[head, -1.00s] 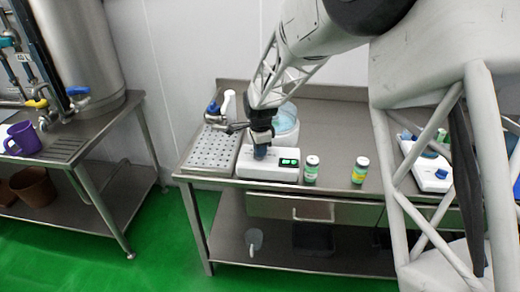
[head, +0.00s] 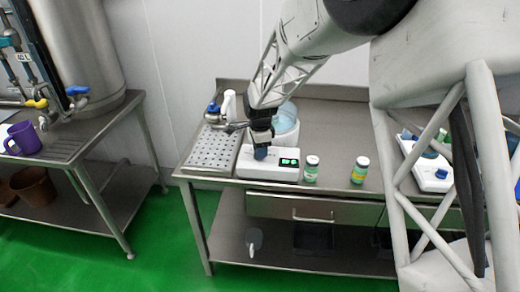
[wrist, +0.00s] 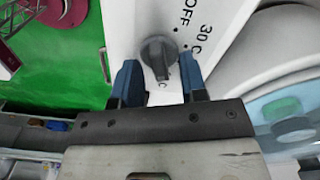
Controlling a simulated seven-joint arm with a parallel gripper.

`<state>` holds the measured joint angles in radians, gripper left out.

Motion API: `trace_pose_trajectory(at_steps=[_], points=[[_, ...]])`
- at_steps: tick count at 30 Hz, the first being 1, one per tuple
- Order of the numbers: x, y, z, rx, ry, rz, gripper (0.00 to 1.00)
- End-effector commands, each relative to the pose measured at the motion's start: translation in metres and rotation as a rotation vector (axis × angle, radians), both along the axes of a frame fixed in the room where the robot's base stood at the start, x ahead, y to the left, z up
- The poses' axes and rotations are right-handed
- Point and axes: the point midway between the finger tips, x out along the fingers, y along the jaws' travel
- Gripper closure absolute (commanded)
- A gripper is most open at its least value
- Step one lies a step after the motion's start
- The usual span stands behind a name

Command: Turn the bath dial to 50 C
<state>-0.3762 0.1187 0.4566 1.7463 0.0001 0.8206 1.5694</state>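The bath dial is a dark grey knob (wrist: 158,55) on a white panel in the wrist view. Its narrow grip bar points down in the picture, towards a small, partly hidden mark. "OFF" and "30 C" are printed to its upper right. My gripper (wrist: 161,85) is open, with one blue finger on each side of the bar's lower end; a gap shows on the left, and contact on the right is unclear. In the head view my gripper (head: 261,154) is low over the white bath base (head: 262,172), hiding the dial. Its green display (head: 289,162) is lit but unreadable.
A round bath vessel (head: 286,122) stands behind the base. Two green-labelled jars (head: 311,169) (head: 359,170) stand to its right. A perforated drain tray (head: 212,150) with a tap lies left. Another white device (head: 432,174) is farther right.

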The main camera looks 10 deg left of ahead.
Motion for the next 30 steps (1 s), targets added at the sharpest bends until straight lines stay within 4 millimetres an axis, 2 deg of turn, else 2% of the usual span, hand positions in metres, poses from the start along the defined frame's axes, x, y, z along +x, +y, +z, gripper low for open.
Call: trace_pose_trajectory(at_steps=[8, 19, 24, 30], points=[[0.001, 0.000, 0.022, 0.001, -0.003, 0.000, 0.61], [0.000, 0.000, 0.066, 0.001, -0.003, 0.000, 0.61], [0.000, 0.000, 0.075, 0.000, -0.001, 0.000, 0.61], [0.000, 0.000, 0.077, 0.000, 0.000, 0.000, 0.61]])
